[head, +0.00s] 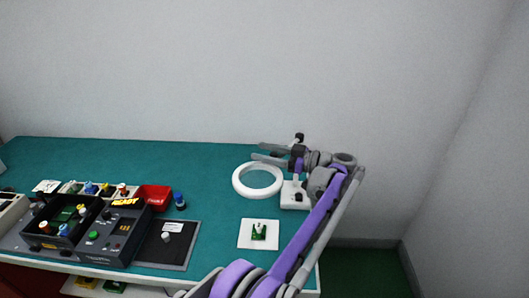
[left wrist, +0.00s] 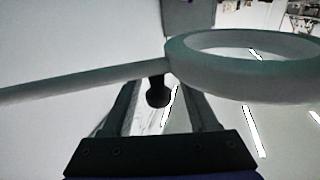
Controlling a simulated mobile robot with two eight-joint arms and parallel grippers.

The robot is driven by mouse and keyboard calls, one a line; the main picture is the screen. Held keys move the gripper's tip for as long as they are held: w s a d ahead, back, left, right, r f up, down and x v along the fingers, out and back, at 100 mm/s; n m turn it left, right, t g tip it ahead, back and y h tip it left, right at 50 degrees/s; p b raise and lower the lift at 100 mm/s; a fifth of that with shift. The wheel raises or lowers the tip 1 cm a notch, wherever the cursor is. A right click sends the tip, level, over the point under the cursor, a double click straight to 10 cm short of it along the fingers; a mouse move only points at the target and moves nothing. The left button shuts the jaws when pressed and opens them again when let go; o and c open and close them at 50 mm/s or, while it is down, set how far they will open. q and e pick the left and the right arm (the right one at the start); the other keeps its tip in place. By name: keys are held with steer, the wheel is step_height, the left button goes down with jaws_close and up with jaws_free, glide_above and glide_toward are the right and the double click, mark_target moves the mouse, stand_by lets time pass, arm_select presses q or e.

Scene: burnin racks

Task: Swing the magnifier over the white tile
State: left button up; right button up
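The magnifier's white ring (head: 238,183) stands over the table, with its white base (head: 295,200) to the right. The white tile (head: 246,240) lies in front of the ring, with a small green part (head: 259,233) on it. My left gripper (head: 257,150) is behind the ring, its two fingers apart and pointing left. In the left wrist view, the ring (left wrist: 245,85) is at the right, joined to a long arm (left wrist: 80,84). A dark knob (left wrist: 158,92) below that arm appears between my open fingers (left wrist: 160,108); contact cannot be told. My right gripper is out of view.
On the left stand a dark box of parts (head: 48,240), a dark tester (head: 112,238), a red bin (head: 154,196), a blue-capped item (head: 179,200) and a black mat (head: 185,252). The green table (head: 215,215) is clear between mat and tile.

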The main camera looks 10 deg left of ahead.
arm_select(q)
steer(key=p+v, duration=0.1)
steer(key=v, duration=0.9)
steer(key=shift+d, duration=0.4)
steer(key=shift+s+f, duration=0.1)
steer(key=shift+s, duration=0.05)
